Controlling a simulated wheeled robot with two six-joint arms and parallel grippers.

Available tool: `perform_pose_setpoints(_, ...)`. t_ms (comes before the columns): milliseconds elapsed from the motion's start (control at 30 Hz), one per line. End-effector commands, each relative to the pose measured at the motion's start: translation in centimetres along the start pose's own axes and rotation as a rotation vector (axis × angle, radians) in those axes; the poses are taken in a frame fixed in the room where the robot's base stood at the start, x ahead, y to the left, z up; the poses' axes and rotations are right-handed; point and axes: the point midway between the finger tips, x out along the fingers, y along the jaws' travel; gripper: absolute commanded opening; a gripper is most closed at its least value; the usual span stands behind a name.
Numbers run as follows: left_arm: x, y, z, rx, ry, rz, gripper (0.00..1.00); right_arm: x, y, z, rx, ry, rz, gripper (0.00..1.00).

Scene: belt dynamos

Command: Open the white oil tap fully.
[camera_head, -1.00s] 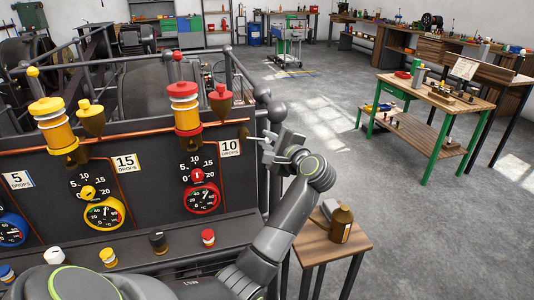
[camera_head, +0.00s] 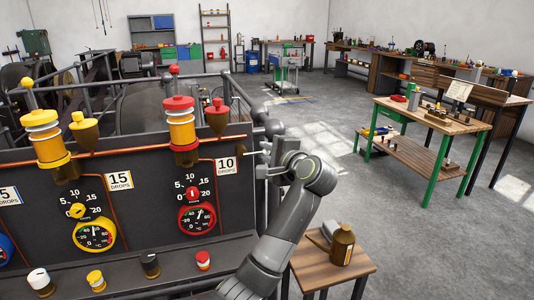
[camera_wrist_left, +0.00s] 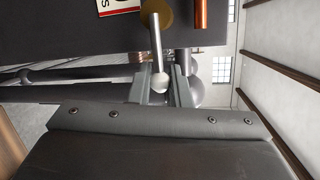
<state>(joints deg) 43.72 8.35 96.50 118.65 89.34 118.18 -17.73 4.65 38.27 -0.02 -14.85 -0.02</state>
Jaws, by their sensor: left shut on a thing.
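The white oil tap shows in the left wrist view as a pale lever with a white rounded tip (camera_wrist_left: 160,80), running down from a round brass body at the top edge. My left gripper (camera_wrist_left: 161,90) has one finger on each side of this tip and is shut on the lever. In the head view, my left gripper (camera_head: 268,160) is at the right end of the dark panel, beside the "10 DROPS" label (camera_head: 226,166). It hides most of the tap there. My right gripper is not in view.
Red (camera_head: 180,120) and yellow (camera_head: 45,135) oilers stand along the panel, with gauges below. Several coloured knobs line the ledge, including a white-topped one (camera_head: 40,279). A small wooden table (camera_head: 310,268) with a brown bottle (camera_head: 342,245) stands to the right. Open floor lies beyond.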

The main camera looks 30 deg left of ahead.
Motion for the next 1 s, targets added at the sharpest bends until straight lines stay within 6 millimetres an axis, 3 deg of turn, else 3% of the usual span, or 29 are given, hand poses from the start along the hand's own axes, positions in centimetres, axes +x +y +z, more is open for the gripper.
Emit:
perform_pose_setpoints(33,0.0,-0.1,0.0,-0.001,0.001,-0.002,0.18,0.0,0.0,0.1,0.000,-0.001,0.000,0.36)
perform_pose_setpoints(200,0.0,-0.1,0.0,-0.001,0.000,-0.002,0.37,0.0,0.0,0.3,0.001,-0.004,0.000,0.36)
perform_pose_setpoints(567,-0.7,0.0,-0.1,-0.001,0.002,-0.002,0.37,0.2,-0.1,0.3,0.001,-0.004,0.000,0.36)
perform_pose_setpoints(1000,-8.5,0.2,-0.2,-0.003,0.006,0.001,0.37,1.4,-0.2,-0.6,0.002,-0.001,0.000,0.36)
